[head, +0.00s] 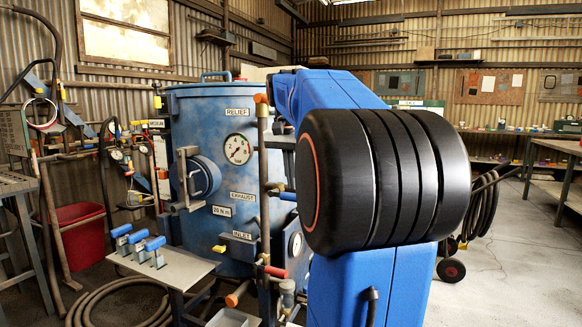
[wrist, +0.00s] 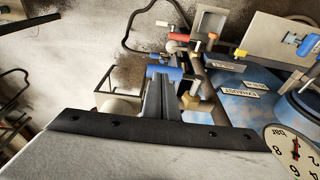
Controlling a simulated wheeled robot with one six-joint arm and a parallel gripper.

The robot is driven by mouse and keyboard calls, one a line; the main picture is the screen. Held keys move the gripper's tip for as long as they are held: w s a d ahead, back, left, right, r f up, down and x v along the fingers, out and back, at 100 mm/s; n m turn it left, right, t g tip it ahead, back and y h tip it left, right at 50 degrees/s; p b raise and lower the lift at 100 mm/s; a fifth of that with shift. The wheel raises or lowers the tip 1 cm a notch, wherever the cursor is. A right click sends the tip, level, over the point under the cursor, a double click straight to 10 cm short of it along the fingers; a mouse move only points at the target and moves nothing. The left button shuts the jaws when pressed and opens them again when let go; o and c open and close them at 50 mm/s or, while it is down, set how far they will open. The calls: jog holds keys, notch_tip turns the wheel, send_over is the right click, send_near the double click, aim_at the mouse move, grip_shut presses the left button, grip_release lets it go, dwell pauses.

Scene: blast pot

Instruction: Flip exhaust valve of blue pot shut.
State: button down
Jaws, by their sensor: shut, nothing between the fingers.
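The blue pot (head: 215,110) stands left of centre in the head view, with a gauge and RELIEF, EXHAUST and INLET labels. A blue lever (head: 288,196) sticks out right of the EXHAUST label (head: 243,196), partly behind my arm. In the wrist view, a blue handle (wrist: 165,72) lies by a brass fitting (wrist: 196,101), near the EXHAUST label (wrist: 243,91). My gripper (wrist: 162,80) is shut and empty, its fingertips close to the blue handle. I cannot tell whether they touch. My arm hides the gripper in the head view.
A red handle (head: 276,271) sits low on the pipework; it also shows in the wrist view (wrist: 165,37). A red bin (head: 78,235) stands at the left. Open floor lies at the right.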

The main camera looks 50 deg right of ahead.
jog(key=shift+d+f, duration=0.1)
jog(key=shift+f, duration=0.55)
jog(key=shift+s+d+f+t, duration=0.15)
jog(key=shift+s+f+t, duration=0.25)
jog(key=shift+f+t, duration=0.3)
jog(key=f+t, duration=0.1)
jog(key=t+y, duration=0.1)
jog(key=shift+s+d+f+m+t, duration=0.1)
jog(key=shift+s+f+m+t, duration=0.2)
jog(key=shift+f, duration=0.05)
notch_tip(320, 180, down, 2)
jog(key=shift+f+t+y, duration=0.1)
jog(key=shift+t+y, duration=0.4)
jog(key=shift+t, duration=0.7)
jog(key=w+a+f+m+t+y, duration=0.1)
jog(key=w+f+t+y, duration=0.1)
jog(key=w+f+t, duration=0.2)
jog(key=shift+w+a+f+t, duration=0.15)
jog(key=shift+a+f+t, duration=0.15)
jog(key=shift+f+t, duration=1.15)
jog(key=shift+f, duration=0.2)
